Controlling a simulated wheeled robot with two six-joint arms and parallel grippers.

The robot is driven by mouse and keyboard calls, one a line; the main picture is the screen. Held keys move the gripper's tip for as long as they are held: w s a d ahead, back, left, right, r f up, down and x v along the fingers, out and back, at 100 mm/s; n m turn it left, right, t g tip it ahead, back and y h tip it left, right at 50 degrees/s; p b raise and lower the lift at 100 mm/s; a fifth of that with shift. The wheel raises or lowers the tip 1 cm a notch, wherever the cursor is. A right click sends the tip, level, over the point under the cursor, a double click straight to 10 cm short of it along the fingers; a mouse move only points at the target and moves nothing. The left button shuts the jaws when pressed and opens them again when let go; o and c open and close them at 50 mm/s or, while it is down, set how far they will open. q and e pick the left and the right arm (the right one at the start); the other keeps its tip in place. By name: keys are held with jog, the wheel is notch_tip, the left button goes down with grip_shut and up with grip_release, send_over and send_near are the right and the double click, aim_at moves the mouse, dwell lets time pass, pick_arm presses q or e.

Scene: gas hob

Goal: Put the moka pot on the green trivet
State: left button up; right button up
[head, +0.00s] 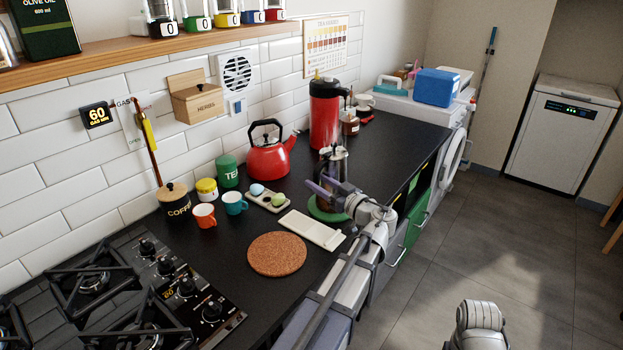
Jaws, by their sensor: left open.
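The moka pot (334,164), grey metal with dark parts, stands upright near the counter's front edge. The green trivet (322,212) is a flat round disc under the pot's foot; the pot appears to rest on it, though my gripper hides part of the contact. My left gripper (327,190) is at the pot's lower body, with its open fingers spread around or just in front of it; I cannot tell whether they touch. My right arm shows only at the bottom right, and its gripper is out of view.
A red kettle (268,160) and a red flask (324,115) stand behind. A white spoon rest (312,230), a cork mat (277,254), an egg tray (268,201) and two cups lie to the left. The gas hob (130,290) is at lower left. The counter's right end is mostly clear.

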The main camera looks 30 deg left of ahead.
pick_arm(q)
jog(key=v, duration=0.7)
jog(key=shift+s+d, duration=0.15)
jog(key=shift+d, duration=0.2)
jog(key=s+d+f+m+g+h, duration=0.1)
jog(key=s+d+f+m+h, duration=0.4)
jog(key=d+f, duration=0.25)
jog(key=s+d+f+m+g+h, duration=0.1)
jog(key=s+d+f+m+h, duration=0.4)
jog(key=f, duration=0.4)
jog(key=s+d+f+m+g+h, duration=0.1)
jog(key=s+d+f+m+h, duration=0.1)
jog(key=d, duration=0.6)
jog(key=s+d+f+m+g+h, duration=0.1)
jog(key=s+d+f+m+h, duration=0.2)
jog(key=s+d+m, duration=0.3)
jog(key=shift+s+d+f+g+h, duration=0.2)
jog(key=shift+s+d+g+h, duration=0.3)
jog(key=shift+d, duration=0.5)
jog(key=shift+s+r, duration=0.1)
notch_tip(320, 180, up, 17)
jog(key=p, duration=1.7)
